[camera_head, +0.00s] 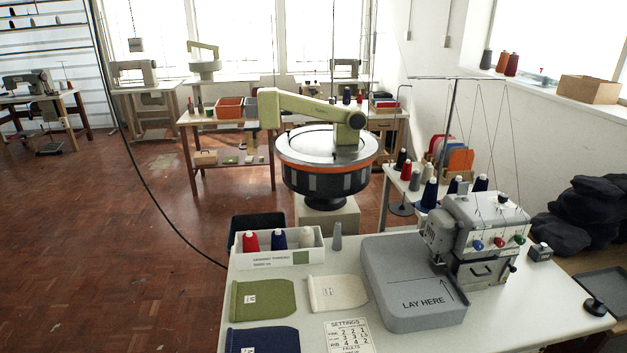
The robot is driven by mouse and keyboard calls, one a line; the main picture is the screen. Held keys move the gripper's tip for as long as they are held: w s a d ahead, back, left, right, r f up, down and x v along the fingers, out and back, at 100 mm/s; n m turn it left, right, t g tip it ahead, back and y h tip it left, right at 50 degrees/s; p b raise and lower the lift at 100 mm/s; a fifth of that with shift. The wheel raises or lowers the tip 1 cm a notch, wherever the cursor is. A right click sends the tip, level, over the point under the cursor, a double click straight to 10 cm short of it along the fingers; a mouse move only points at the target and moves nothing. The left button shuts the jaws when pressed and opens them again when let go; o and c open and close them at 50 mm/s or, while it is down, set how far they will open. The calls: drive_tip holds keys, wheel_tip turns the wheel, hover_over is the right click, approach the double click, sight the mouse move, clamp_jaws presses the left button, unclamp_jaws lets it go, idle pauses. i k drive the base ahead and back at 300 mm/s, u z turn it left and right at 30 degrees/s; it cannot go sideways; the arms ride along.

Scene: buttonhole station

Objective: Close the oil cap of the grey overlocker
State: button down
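The grey overlocker (480,238) stands at the right side of the white worktable (540,310), with red, blue and green dials on its front. A small dark and white piece (503,199) sits on its top; it may be the oil cap, but it is too small to tell whether it is open or closed. My gripper is not in view.
A grey block marked "LAY HERE" (405,285) adjoins the overlocker's left side. A thread stand (450,125) rises behind it, with threads running down. A small dark box (540,252) and a black round knob (595,306) are to the right. A thread tray (275,258) stands left.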

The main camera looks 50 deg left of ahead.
sight(462, 188)
drive_tip(key=u, duration=2.3)
drive_tip(key=i, duration=1)
